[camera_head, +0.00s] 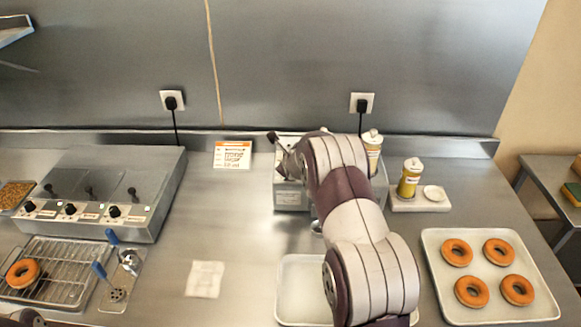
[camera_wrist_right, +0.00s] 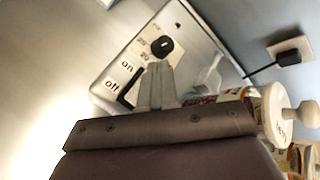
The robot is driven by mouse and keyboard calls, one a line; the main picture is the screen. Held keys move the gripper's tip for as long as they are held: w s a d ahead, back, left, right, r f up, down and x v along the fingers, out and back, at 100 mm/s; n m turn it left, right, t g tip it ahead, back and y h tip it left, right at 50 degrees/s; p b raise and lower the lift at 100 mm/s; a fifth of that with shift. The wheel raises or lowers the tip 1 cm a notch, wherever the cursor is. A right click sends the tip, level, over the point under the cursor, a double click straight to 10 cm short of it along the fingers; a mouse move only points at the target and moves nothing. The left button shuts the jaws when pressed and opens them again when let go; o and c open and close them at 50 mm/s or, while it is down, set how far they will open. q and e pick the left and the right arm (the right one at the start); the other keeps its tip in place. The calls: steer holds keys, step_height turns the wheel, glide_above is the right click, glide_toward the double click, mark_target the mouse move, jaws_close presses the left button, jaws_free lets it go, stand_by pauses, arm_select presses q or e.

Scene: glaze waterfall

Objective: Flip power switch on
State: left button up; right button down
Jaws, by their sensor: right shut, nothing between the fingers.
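The power switch (camera_wrist_right: 130,90) is a dark lever or rocker on the pale front panel of a metal machine (camera_wrist_right: 160,45), beside the printed words "on" and "off" in the right wrist view. I cannot tell which way it is set. My right gripper (camera_wrist_right: 158,75) is shut and empty, its fingertips close to the switch on its right; I cannot tell if they touch. In the head view the machine (camera_head: 291,197) stands at the back middle, mostly behind my right arm, and the switch is hidden there. My left gripper does not show clearly.
A black knob (camera_wrist_right: 162,46) sits above the switch. Bottles (camera_head: 409,178) stand right of the machine. A tray of doughnuts (camera_head: 437,285) is at the right, a fryer-like unit (camera_head: 120,170) at the left. An orange-and-white card (camera_head: 233,155) leans at the back. The middle-left counter is mostly clear.

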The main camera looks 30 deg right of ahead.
steer(key=shift+f, duration=0.1)
stand_by(0.7)
steer(key=shift+w+f+b, duration=0.1)
steer(key=shift+f+b, duration=0.25)
steer(key=shift+b, duration=0.45)
steer(key=shift+d+f+b, duration=0.1)
steer(key=shift+f+b, duration=0.3)
steer(key=shift+b, duration=0.2)
steer(key=shift+r, duration=0.1)
stand_by(0.5)
steer(key=shift+r, duration=0.75)
steer(key=shift+r+p, duration=0.1)
steer(key=shift+p, duration=0.2)
steer(key=shift+s+a+r+p, duration=0.15)
steer(key=shift+r+p, duration=0.3)
steer(key=shift+r, duration=0.35)
steer(key=shift+s+a+r+p, duration=0.15)
steer(key=shift+r+p, duration=0.3)
steer(key=shift+r, duration=0.35)
steer(key=shift+s+a+r+p, duration=0.15)
steer(key=shift+r+p, duration=0.3)
steer(key=shift+r, duration=0.35)
steer(key=shift+d, duration=0.1)
